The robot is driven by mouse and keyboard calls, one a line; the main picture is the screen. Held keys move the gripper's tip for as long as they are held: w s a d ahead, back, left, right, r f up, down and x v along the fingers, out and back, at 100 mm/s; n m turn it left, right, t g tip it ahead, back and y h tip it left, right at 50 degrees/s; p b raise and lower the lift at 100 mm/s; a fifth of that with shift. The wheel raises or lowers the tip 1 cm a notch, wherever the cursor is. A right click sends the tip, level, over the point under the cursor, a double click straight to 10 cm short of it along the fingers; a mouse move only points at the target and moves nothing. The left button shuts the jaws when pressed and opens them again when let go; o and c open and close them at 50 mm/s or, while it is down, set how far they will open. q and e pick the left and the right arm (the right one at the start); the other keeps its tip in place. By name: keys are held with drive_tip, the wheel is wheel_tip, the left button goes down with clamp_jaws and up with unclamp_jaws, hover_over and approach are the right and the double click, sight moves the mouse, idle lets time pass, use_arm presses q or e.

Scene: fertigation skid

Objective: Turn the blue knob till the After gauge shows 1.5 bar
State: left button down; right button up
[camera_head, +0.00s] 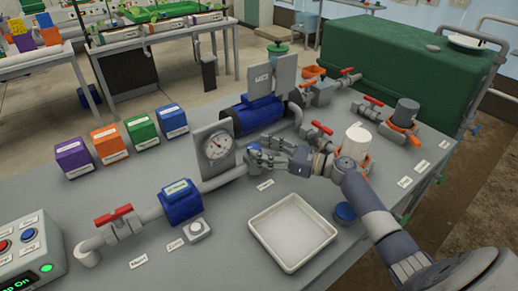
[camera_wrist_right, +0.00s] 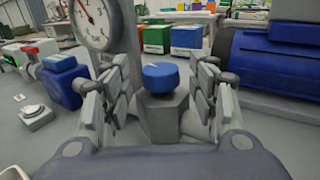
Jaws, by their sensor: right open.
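The blue knob (camera_wrist_right: 161,77) sits upright on a grey hexagonal body in the right wrist view. My right gripper (camera_wrist_right: 160,95) is open, with one finger on each side of the knob and a visible gap to both. A round white gauge (camera_head: 217,146) on a grey plate stands just left of the gripper. It also shows in the right wrist view (camera_wrist_right: 92,18), cut by the top edge, its red needle pointing up and left. Its reading is too small to tell. My left gripper is out of view.
A blue pipe unit (camera_head: 180,202) and a red-handled valve (camera_head: 114,215) are left along the pipe. A blue cylinder (camera_head: 256,115) is behind the gripper. A white tray (camera_head: 254,222) lies in front. Several coloured boxes (camera_head: 142,132) stand at back left.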

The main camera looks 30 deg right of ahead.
drive_tip(key=v, duration=1)
drive_tip(key=shift+s, duration=0.15)
drive_tip(key=shift+d, duration=0.15)
